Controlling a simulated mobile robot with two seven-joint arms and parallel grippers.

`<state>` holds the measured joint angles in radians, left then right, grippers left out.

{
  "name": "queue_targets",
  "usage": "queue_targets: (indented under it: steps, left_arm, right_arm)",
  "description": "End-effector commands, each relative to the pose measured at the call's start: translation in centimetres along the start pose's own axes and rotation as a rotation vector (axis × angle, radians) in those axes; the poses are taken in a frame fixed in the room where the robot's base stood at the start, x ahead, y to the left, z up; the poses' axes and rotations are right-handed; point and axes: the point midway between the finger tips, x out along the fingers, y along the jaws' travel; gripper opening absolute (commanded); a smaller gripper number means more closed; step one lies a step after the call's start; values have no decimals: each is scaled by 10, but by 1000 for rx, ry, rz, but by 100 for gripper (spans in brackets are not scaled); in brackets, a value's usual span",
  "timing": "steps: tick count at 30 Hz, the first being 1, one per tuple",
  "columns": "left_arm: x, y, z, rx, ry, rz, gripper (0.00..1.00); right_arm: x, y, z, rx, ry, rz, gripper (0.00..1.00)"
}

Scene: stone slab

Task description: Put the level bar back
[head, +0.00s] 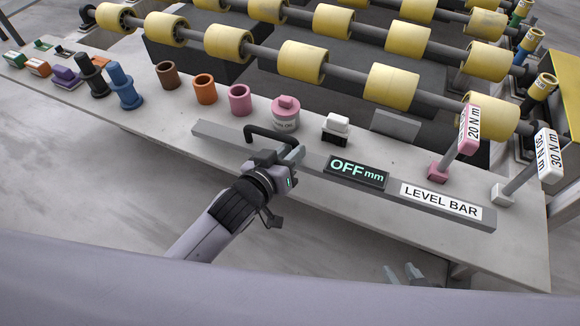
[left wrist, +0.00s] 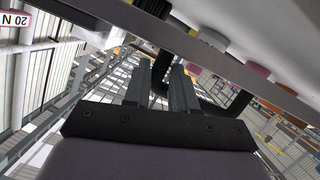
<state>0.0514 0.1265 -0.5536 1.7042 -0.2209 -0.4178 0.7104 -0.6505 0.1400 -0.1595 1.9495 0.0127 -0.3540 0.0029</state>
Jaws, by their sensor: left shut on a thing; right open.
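The level bar (head: 398,210) is a long grey bar with a black handle, a white "LEVEL BAR" label and a display reading "OFF mm". In the head view it runs diagonally along the front of the stone slab (head: 520,255). I cannot tell whether it touches the slab. My left gripper (head: 293,155) is shut on its black handle (head: 268,133). In the left wrist view, the fingers (left wrist: 162,88) are beside the dark handle (left wrist: 238,104), under the grey bar (left wrist: 225,62).
Torque tools labelled 20 N m (head: 468,130) and 30 N m (head: 548,156) stand at right. Yellow rollers (head: 392,88) lie beyond.

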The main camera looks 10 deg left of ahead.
Motion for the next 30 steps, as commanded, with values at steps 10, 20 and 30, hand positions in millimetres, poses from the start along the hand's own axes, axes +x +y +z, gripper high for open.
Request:
queue_targets:
  steps: [10,20,30]
  left_arm:
    - [12,-12,34,-5,5,2,0]
    - [12,-16,43,-10,-5,-3,37]
    - [12,-15,42,-3,-1,-1,53]
  right_arm:
    - [5,0,7,0,0,0,43]
    - [5,0,7,0,0,0,43]
    - [5,0,7,0,0,0,43]
